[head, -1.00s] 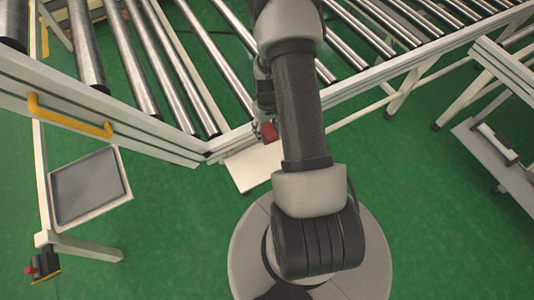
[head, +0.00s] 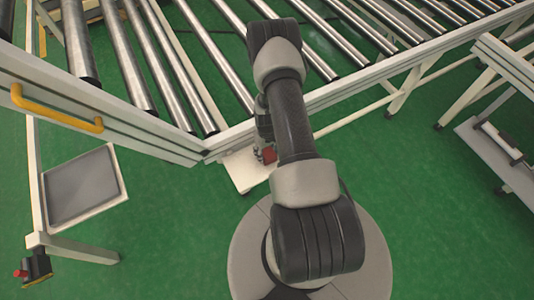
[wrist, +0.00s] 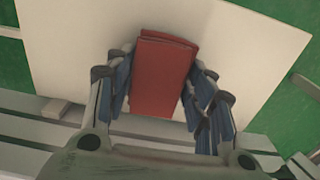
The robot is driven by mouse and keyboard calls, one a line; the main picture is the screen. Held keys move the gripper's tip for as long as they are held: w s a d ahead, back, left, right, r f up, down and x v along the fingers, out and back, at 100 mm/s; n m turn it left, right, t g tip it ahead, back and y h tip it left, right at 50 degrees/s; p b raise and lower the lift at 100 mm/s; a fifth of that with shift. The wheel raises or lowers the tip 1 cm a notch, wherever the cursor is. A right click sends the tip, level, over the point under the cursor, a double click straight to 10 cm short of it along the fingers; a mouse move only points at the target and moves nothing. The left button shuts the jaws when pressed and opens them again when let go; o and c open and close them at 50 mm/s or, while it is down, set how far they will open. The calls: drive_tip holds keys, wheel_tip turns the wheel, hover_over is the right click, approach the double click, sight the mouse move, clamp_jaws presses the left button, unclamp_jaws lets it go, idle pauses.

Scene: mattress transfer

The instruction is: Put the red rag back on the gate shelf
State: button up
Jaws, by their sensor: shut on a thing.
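The red rag (wrist: 160,75) is a folded red block between the fingers of my gripper (wrist: 160,100) in the wrist view. My gripper is shut on it. Behind the rag in the wrist view is a flat cream-white shelf (wrist: 80,50). In the head view the rag (head: 269,155) shows as a small red patch beside my arm. It appears over the right part of the white shelf (head: 243,178) by the gate's end. My arm hides most of my gripper there. I cannot tell whether the rag touches the shelf.
The gate (head: 110,125) with a yellow handle (head: 55,110) stands at the left. A roller conveyor (head: 200,55) runs along the back. A grey tray (head: 83,187) is at the left, and another frame (head: 500,70) at the right. Green floor lies open at the lower right.

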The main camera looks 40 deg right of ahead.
drive_tip(key=shift+f, duration=0.4)
drive_tip(key=shift+f, duration=0.2)
drive_tip(key=o, duration=1)
drive_tip(key=shift+r, duration=0.1)
